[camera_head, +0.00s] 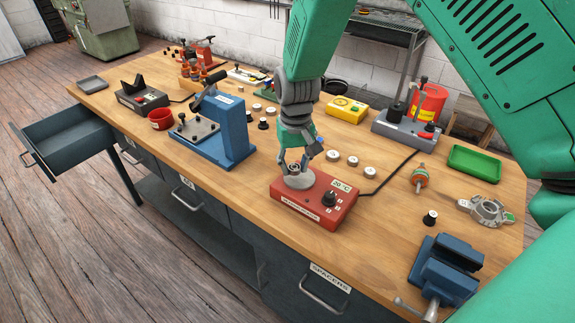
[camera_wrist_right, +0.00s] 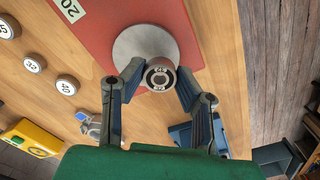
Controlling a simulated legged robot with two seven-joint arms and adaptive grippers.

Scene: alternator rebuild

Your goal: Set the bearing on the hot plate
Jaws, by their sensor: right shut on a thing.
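The hot plate (camera_head: 318,212) is a red box with a round grey disc, a black knob and a label reading 20 °C, near the front middle of the bench. It also shows in the right wrist view (camera_wrist_right: 95,35). My right gripper (camera_head: 294,168) is over the disc, pointing down. In the right wrist view the bearing overlaps the disc's edge. I cannot tell whether it touches the disc. My left gripper is not in view.
Several white-topped round pieces (camera_head: 352,160) stand behind the hot plate. A blue press (camera_head: 235,125) is to its left. A blue vise (camera_head: 447,268) and a metal housing (camera_head: 485,210) are to the right. A green tray (camera_head: 474,161) is at the far right. An open drawer (camera_head: 62,140) juts out left.

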